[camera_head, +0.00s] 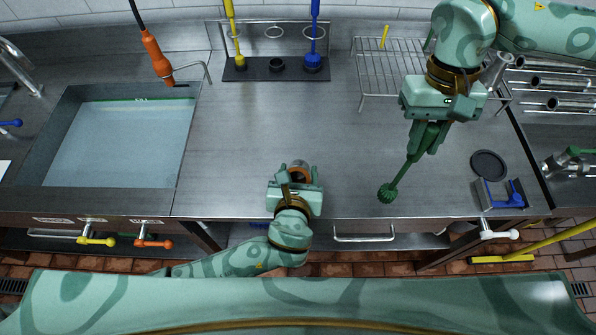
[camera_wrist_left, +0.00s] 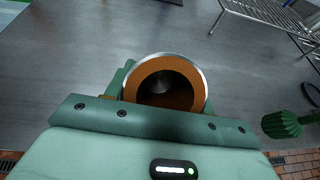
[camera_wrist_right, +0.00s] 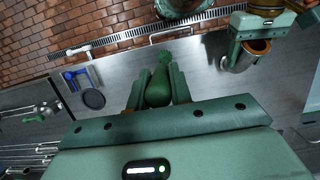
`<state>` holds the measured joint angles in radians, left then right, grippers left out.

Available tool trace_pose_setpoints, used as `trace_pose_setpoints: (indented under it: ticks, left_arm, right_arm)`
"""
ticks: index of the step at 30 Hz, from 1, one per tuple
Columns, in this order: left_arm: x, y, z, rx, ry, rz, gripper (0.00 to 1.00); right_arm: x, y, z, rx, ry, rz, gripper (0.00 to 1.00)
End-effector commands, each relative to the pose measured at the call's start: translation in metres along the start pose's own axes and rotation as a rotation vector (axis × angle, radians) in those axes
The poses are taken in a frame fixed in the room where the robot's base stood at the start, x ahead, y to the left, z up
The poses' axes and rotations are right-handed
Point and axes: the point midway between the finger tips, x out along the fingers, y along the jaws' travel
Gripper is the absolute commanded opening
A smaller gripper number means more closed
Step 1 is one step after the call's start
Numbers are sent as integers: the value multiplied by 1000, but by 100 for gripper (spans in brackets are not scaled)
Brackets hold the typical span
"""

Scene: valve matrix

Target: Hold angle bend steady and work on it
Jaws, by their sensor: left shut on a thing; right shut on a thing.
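The angle bend (camera_head: 301,168) is a short metal pipe with an orange-brown inside, near the front edge of the steel counter. My left gripper (camera_head: 297,184) is shut on it; in the left wrist view its round open mouth (camera_wrist_left: 202,88) faces up between the fingers. My right gripper (camera_head: 421,148) is shut on the handle of a green brush (camera_head: 387,193). The bristled head points down and left, to the right of the bend and apart from it. The handle also shows in the right wrist view (camera_wrist_right: 158,90). The bend's lower part is hidden.
A water-filled sink (camera_head: 120,142) lies left, with an orange sprayer (camera_head: 157,56) hanging above. A rack with yellow and blue brushes (camera_head: 275,69) stands at the back. A wire rack (camera_head: 378,68) and a black disc (camera_head: 489,164) are to the right. The middle counter is clear.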

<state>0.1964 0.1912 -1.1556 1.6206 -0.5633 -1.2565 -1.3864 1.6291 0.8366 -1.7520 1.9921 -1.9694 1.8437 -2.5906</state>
Motion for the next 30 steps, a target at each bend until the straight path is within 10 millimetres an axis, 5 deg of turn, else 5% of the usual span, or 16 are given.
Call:
trace_pose_setpoints:
  ticks: [11,12,14,23,30]
  left_arm:
    - [2,0,-4,-1,-1,0,19]
    - [2,0,-4,-1,1,0,64]
    - [2,0,-4,-1,1,0,79]
    - [-1,0,-4,-1,1,0,79]
    - [-38,-1,-5,-2,3,-2,79]
  right_arm:
    - [1,0,0,0,0,0,0]
    - [1,0,0,0,0,0,0]
    - [1,0,0,0,0,0,0]
    - [1,0,0,0,0,0,0]
    - [1,0,0,0,0,0,0]
